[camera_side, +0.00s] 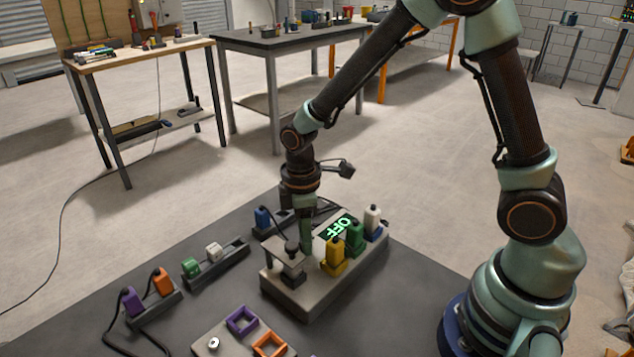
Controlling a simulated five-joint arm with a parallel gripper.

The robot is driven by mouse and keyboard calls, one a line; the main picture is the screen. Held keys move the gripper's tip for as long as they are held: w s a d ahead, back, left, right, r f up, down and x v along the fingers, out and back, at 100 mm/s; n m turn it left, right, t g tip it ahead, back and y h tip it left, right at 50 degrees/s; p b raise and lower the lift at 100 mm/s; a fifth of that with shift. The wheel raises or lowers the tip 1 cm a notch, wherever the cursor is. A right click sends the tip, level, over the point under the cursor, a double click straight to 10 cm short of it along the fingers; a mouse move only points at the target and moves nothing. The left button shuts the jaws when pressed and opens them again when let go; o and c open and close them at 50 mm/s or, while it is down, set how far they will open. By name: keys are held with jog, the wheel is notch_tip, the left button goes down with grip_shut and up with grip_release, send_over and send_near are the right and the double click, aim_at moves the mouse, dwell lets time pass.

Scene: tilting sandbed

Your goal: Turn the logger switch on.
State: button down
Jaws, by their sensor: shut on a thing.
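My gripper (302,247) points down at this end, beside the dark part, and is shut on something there. The fingertips are small and partly hidden, so their exact contact on the switch is unclear.
Left of the logger are dark strips holding purple (132,302), orange (162,281), small green (190,267), white (214,251) and blue (263,218) blocks, with black cables. A grey board with purple (242,320) and orange (270,346) square frames lies in front.

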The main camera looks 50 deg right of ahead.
jog(key=m, duration=0.6)
jog(key=shift+w+d, duration=0.1)
jog(key=m, duration=0.5)
jog(key=shift+t, duration=0.3)
dwell(0.3)
jog(key=c, duration=0.6)
grip_release()
notch_tip(320, 180, up, 12)
jog(key=shift+r, duration=0.1)
